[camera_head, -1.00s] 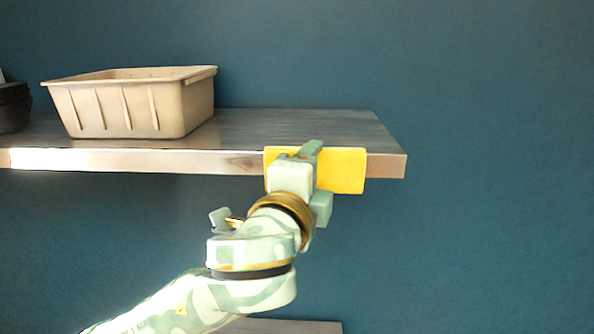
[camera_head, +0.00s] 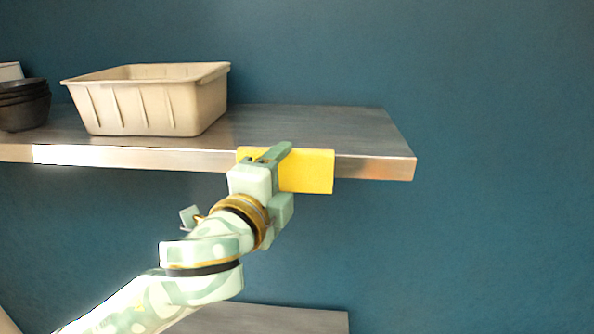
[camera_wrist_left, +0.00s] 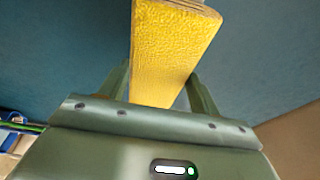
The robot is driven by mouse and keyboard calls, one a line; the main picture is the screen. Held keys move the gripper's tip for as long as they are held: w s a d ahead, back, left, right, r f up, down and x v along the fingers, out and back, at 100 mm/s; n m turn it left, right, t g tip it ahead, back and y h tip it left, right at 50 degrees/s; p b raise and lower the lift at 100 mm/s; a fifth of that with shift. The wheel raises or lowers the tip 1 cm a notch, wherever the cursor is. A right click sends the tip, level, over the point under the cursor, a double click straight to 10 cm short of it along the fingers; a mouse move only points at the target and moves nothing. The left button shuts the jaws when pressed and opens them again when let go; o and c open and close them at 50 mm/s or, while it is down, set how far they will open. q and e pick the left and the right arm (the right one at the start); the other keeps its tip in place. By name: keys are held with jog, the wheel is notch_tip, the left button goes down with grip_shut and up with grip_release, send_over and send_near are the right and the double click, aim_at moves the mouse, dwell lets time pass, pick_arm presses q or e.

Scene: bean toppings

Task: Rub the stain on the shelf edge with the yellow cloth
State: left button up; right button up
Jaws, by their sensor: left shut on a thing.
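The yellow cloth (camera_head: 308,172) lies flat against the front edge of the shelf (camera_head: 375,167) in the head view. My left gripper (camera_head: 268,160) is shut on the cloth and is at the shelf edge, left of the cloth's middle. In the left wrist view the cloth (camera_wrist_left: 172,45) stands out between the two fingers of the same gripper (camera_wrist_left: 165,88). No stain shows on the visible part of the edge; the part behind the cloth and gripper is hidden. My right gripper is in neither view.
A beige ribbed bin (camera_head: 150,105) stands on the shelf, left of the cloth. Dark stacked bowls (camera_head: 24,105) stand at the far left. The shelf top right of the bin is clear. A lower surface (camera_head: 265,319) shows below, and a blue wall is behind.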

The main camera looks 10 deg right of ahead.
pick_arm(q)
jog(key=w+a+p, duration=0.2)
jog(key=a, duration=0.6)
jog(key=shift+w, duration=0.3)
jog(key=shift+d, duration=0.15)
jog(key=s+a, duration=0.1)
jog(key=s, duration=0.4)
jog(key=shift+s+a, duration=0.4)
